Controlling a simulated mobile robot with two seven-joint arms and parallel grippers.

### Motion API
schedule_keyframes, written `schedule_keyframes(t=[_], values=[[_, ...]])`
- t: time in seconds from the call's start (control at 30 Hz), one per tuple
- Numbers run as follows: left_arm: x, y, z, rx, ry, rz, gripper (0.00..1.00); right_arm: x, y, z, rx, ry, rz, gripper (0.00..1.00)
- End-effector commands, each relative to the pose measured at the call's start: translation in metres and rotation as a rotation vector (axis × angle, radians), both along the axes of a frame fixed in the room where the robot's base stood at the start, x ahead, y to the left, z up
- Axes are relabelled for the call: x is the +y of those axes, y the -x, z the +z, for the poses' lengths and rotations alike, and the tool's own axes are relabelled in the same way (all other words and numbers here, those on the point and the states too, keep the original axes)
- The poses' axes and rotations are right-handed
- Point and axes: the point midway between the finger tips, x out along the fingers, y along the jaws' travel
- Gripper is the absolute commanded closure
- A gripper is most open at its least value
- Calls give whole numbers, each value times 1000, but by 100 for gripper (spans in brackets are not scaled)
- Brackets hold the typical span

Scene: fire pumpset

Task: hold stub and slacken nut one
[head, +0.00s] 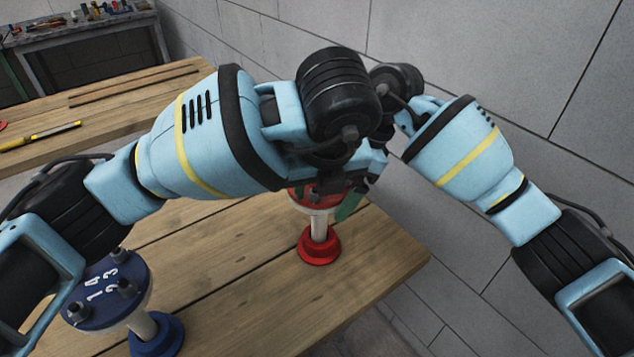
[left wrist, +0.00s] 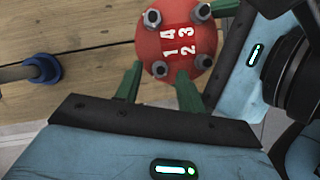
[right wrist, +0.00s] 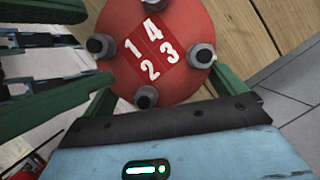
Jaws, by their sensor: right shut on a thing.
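The red stub (head: 319,247) stands on the wooden table, mostly hidden under my arms in the head view. Its round face shows numbers 1 to 4 and nuts around the rim in the left wrist view (left wrist: 176,45) and right wrist view (right wrist: 165,75). Nut one (left wrist: 160,69) is beside the 1; it also shows in the right wrist view (right wrist: 100,45). My left gripper (left wrist: 158,82) is open, its green fingers apart on either side of nut one, no contact visible. My right gripper (right wrist: 163,82) is shut on the red stub, with fingers either side of its flange.
A blue stub (head: 110,290) with numbered nuts stands at the lower left of the table. The tabletop (head: 230,240) between the stubs is clear. A second wooden table (head: 110,105) holds a yellow-handled tool (head: 50,133). A grey block wall (head: 500,50) is close behind my right arm.

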Motion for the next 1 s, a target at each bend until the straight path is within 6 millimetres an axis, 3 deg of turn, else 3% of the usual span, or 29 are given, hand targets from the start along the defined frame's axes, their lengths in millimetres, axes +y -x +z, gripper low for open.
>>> schedule_keyframes(t=[0.6,1.0], values=[[-11,36,94,-5,0,-1,61,1,0,2,-3,-4,1,55],[-12,42,107,-2,1,1,61,1,0,2,-3,-4,1,55]])
